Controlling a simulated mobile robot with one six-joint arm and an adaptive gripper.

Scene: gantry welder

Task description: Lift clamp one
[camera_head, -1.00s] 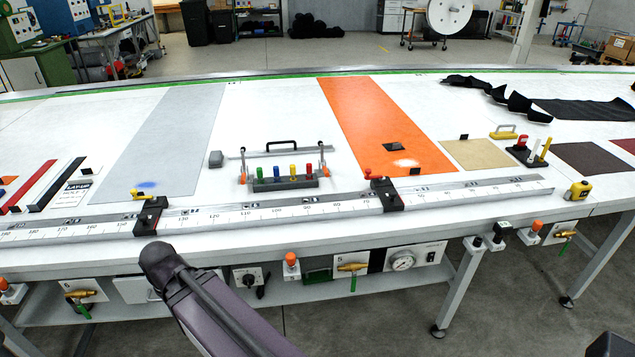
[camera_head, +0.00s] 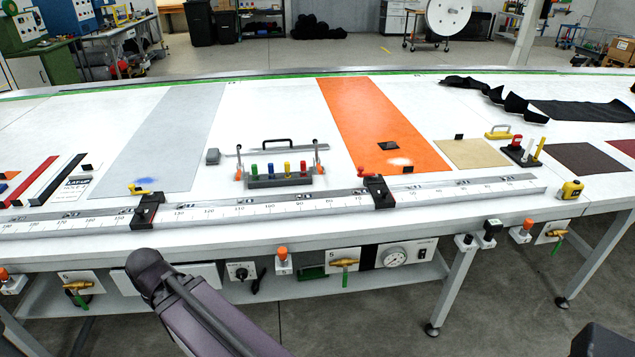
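Two black clamps sit across the long metal ruler rail (camera_head: 260,211) near the front of the white table. The left clamp (camera_head: 147,212) has a yellow lever (camera_head: 140,189) pointing left, beside a blue smudge on the grey sheet. The right clamp (camera_head: 379,192) has a red lever (camera_head: 388,173) at the front edge of the orange sheet. Both look seated on the rail. No marking that I can read shows which is clamp one. My arm link shows at the bottom, in front of the table; my gripper is out of view.
Behind the rail stands a rack (camera_head: 280,180) of coloured pegs with a black-handled bar (camera_head: 278,149) behind it. A yellow tape measure (camera_head: 571,190) lies at the right end. Valves, a gauge (camera_head: 396,256) and orange knobs line the table's front edge.

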